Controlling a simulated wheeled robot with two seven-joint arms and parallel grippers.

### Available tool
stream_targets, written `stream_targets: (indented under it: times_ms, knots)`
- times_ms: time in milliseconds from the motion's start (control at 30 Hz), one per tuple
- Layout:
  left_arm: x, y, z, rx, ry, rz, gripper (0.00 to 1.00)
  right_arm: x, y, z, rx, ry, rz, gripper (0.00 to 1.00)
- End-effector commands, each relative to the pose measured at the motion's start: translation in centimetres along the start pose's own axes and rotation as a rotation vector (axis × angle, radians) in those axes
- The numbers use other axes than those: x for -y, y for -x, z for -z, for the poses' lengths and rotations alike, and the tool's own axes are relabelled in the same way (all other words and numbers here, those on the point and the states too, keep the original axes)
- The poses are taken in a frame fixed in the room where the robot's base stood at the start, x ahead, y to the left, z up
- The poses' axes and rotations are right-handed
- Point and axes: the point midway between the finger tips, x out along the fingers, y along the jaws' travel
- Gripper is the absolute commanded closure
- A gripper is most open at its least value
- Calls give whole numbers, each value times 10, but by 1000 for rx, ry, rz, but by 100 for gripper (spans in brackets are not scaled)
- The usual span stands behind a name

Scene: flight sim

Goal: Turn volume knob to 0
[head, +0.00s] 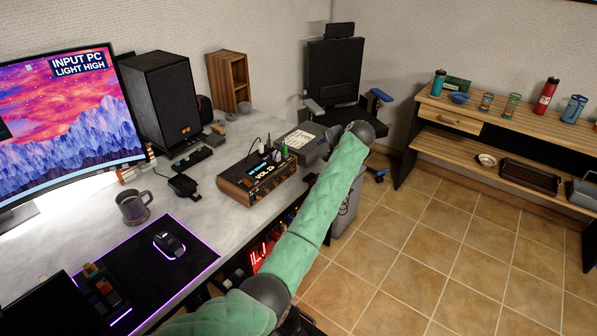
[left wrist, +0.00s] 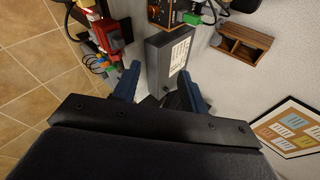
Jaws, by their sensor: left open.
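An amplifier box (head: 258,180) with wooden sides stands on the desk in the head view. Its top display reads what looks like "VOL 23". Small knobs show on its front, but I cannot tell which is the volume knob. Part of the box shows at the top of the left wrist view (left wrist: 168,14). My left gripper (head: 332,136) is beyond and right of the amplifier, near a grey box with a paper label (head: 302,140). In the left wrist view its two blue fingers (left wrist: 162,74) are apart, with the grey box beyond them. My right gripper is not in view.
The desk (head: 215,225) also holds a mug (head: 134,207), a mouse (head: 169,243), a monitor (head: 65,130) and a black speaker (head: 163,100). Cables and plugs rise by the amplifier. An office chair (head: 334,75) stands behind my gripper. Tiled floor lies to the right.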

Motion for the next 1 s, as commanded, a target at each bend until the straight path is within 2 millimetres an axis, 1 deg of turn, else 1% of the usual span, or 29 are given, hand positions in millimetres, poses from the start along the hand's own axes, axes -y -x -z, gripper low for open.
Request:
stream_targets:
  times_ms: [33, 100, 200, 333, 400, 500, 600, 700, 867, 1000]
  knots:
    - [-11, -16, 3, 55, -114, 23, 57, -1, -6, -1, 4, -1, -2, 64]
    - [-25, -39, 2, 132, -287, 54, 57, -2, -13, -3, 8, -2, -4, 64]
    - [-45, -66, -4, 234, -540, 83, 57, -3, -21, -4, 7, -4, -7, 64]
    - [-60, -90, -13, 337, -831, 98, 57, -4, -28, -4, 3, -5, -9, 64]
    - [-63, -97, -16, 378, -965, 99, 57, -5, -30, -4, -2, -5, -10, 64]
    - [-64, -102, -19, 421, -1128, 93, 57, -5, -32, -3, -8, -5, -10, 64]
    - [-62, -102, -19, 442, -1248, 82, 57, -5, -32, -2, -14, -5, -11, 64]
    - [-62, -102, -19, 452, -1323, 71, 57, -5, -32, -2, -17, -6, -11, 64]
    - [-59, -107, -20, 455, -1367, 61, 57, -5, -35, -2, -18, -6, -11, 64]
    - [-53, -120, -25, 456, -1367, 60, 57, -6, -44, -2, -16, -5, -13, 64]
